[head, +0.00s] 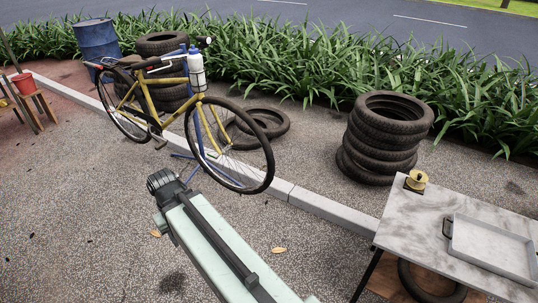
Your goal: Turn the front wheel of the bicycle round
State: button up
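A yellow bicycle (157,88) stands upright left of centre in the head view, with a blue stand (186,157) at it. Its large, thin black-tyred wheel (269,165) at the right, nearer end appears to be the front wheel. The other wheel (101,96) is farther left. A white bottle with a blue cap (197,76) is at the bicycle's upper right. My pale green arm rises from the bottom edge and ends in a dark ribbed joint just in front of and below the bicycle. No gripper fingers show, so their opening cannot be seen.
A tyre stack (381,146) and a grey table (408,232) with a metal tray (490,247) stand right. A loose tyre (277,124) lies behind the front wheel. A low kerb (310,202) crosses below the bicycle. Gravel ground at the left front is clear.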

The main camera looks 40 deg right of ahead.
aim_at(227, 104)
jog(key=z, duration=0.05)
jog(key=i, duration=1.5)
jog(key=u, duration=0.05)
